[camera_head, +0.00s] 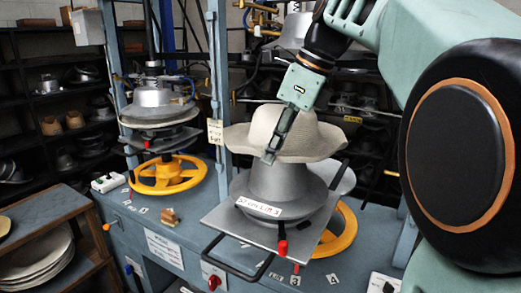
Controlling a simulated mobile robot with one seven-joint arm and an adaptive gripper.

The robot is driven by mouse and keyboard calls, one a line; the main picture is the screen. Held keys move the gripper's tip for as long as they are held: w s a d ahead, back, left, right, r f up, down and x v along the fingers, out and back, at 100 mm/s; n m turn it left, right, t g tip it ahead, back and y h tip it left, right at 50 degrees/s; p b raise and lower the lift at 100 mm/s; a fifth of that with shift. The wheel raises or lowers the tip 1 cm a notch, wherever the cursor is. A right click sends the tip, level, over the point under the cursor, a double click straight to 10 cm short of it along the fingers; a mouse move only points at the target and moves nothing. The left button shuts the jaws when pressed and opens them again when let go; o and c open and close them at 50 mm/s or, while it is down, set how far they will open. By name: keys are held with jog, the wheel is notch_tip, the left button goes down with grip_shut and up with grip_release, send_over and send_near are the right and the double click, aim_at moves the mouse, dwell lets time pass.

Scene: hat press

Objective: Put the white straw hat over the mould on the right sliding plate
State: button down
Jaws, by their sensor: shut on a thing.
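The white straw hat (300,145) is in the middle of the head view, with its wavy brim spread wide. My gripper (270,157) is shut on the near part of its brim, with its fingers pointing down. The grey metal mould (272,186) stands on the right sliding plate (235,224), directly under the hat. The hat hides the top of the mould, so I cannot tell whether the hat rests on it or hangs just above it.
A second press with a grey mould (155,97) stands at the left. Yellow handwheels (168,175) sit below both presses. A black handle frame (240,268) and a red-tipped lever (282,246) stick out at the plate's front. Shelves of moulds line the back.

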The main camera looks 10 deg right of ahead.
jog(key=shift+s+d+b+x, duration=0.15)
jog(key=shift+d+b+x, duration=0.05)
jog(key=shift+b+x, duration=1.05)
jog(key=shift+s+d+b+x, duration=0.1)
jog(key=shift+d+b+x, duration=0.1)
jog(key=shift+b+x, duration=1.05)
jog(key=shift+a+f, duration=0.1)
jog(key=shift+f, duration=0.35)
notch_tip(320, 180, down, 4)
jog(key=shift+b, duration=1)
jog(key=shift+f+p, duration=0.25)
jog(key=shift+p, duration=0.2)
jog(key=c, duration=2)
grip_release()
